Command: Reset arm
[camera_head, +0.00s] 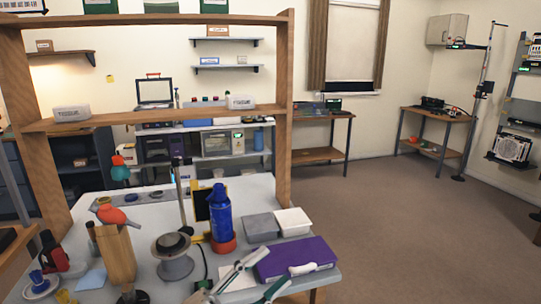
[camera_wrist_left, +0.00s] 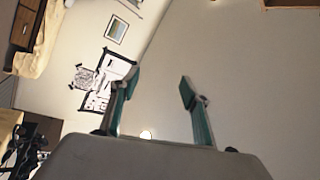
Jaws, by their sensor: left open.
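My left gripper (camera_head: 273,268) shows at the bottom of the head view, in front of the workbench's near edge. Its two pale fingers with green parts stand apart. The left wrist view also shows the left gripper (camera_wrist_left: 159,82) with its teal fingers spread and nothing between them. My right gripper is not in view.
A wooden shelf frame (camera_head: 283,120) rises behind. Open floor (camera_head: 420,225) lies to the right.

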